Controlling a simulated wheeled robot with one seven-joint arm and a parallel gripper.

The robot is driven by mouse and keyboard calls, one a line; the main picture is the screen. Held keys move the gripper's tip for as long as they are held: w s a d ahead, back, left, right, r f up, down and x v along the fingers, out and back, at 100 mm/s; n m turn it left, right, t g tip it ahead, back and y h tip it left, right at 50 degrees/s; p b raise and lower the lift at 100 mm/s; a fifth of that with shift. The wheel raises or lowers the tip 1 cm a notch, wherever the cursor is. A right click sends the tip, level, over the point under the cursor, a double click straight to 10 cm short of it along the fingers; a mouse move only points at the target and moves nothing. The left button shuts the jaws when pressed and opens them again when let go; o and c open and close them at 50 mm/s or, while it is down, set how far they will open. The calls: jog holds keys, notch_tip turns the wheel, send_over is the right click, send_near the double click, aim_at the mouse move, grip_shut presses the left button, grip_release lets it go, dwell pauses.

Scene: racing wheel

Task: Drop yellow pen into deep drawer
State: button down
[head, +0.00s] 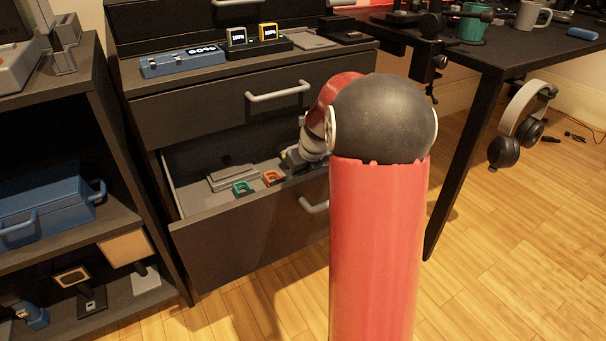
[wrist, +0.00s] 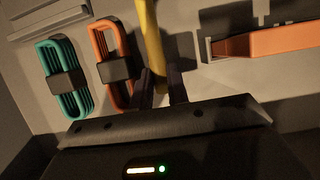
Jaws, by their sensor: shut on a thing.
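In the wrist view, my gripper (wrist: 163,88) is shut on the yellow pen (wrist: 151,35), which extends toward the top of the picture. Below it is the floor of the open deep drawer, whose front (head: 250,238) shows in the head view. In the head view my gripper end (head: 299,155) is at the right part of the open drawer, partly hidden by my arm; the pen cannot be made out there. How far the pen is above the drawer floor is hard to tell.
Inside the drawer lie a green bundle (wrist: 56,77), an orange bundle (wrist: 107,52), a grey flat item (head: 232,177) and an orange tool (wrist: 270,41). The closed drawer above has a handle (head: 278,91). A desk (head: 480,60) stands right, with headphones (head: 520,125) hanging there.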

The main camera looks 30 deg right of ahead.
jog(key=shift+f, duration=0.15)
jog(key=shift+f, duration=0.45)
jog(key=c, duration=1.4)
grip_release()
jog(key=shift+o, duration=0.2)
jog(key=shift+r, duration=0.5)
jog(key=p+v, duration=0.2)
jog(key=v, duration=1)
jog(key=shift+p, duration=0.35)
jog(key=shift+r, duration=0.15)
